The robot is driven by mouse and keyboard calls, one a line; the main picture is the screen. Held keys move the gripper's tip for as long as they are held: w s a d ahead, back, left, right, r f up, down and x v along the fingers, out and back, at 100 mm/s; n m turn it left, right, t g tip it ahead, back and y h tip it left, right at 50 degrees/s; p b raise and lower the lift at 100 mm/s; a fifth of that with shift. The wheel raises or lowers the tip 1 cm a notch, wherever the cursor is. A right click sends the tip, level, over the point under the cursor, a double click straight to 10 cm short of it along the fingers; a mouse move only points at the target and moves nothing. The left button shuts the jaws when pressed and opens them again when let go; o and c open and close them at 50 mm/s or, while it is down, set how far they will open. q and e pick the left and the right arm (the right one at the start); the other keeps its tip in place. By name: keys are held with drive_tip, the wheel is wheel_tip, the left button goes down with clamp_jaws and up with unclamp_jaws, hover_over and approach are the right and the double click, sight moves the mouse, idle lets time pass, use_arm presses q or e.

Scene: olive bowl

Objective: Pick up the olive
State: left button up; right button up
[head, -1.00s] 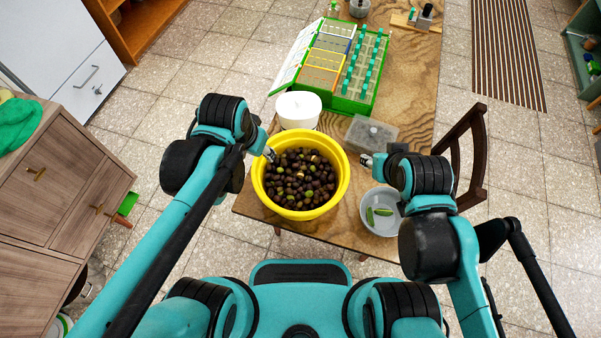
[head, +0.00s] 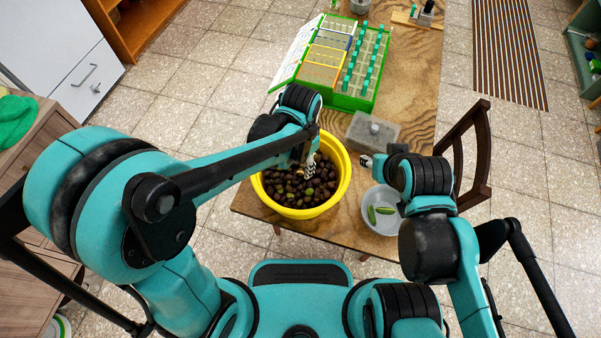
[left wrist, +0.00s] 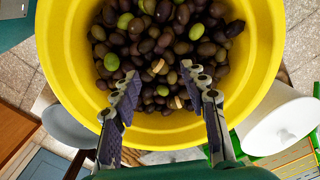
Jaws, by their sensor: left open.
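A yellow bowl (head: 341,158) on the wooden table holds many dark olives (head: 281,188) and a few green ones. One green olive (head: 309,191) lies near the middle of the pile in the head view. In the left wrist view, green olives (left wrist: 111,62) lie among the dark ones. My left gripper (head: 310,172) is over the bowl. In the left wrist view, my left gripper (left wrist: 163,95) has its two fingers spread apart with nothing held between them. My right gripper (head: 366,160) is to the right of the bowl; its fingers are too small to read.
A pale bowl (head: 366,217) with green pieces stands right of the yellow bowl. A clear lidded box (head: 372,133) and a green-edged case (head: 352,101) stand behind. A white container (left wrist: 282,125) is beside the bowl. A wooden chair (head: 476,160) is at the right.

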use_arm(q)
wheel_tip(320, 180, down, 3)
drive_tip(key=shift+r+b, duration=0.1)
drive_tip(key=shift+b, duration=0.3)
drive_tip(key=shift+r, duration=0.1)
drive_tip(key=shift+c, duration=0.9)
drive_tip(key=c, duration=0.6)
drive_tip(key=shift+r+p, duration=0.35)
drive_tip(key=shift+r, duration=0.2)
drive_tip(key=r, duration=0.1)
drive_tip(key=r+p, duration=0.2)
drive_tip(key=shift+d+r, duration=0.35)
drive_tip(key=shift+r, duration=0.05)
drive_tip(key=d+r+p, duration=0.1)
drive_tip(key=d+r, duration=0.2)
drive_tip(key=d, duration=0.2)
drive_tip(key=w+d+r+p, duration=0.1)
drive_tip(key=d+r+p, duration=0.1)
drive_tip(key=d, duration=0.4)
drive_tip(key=shift+r, duration=0.55)
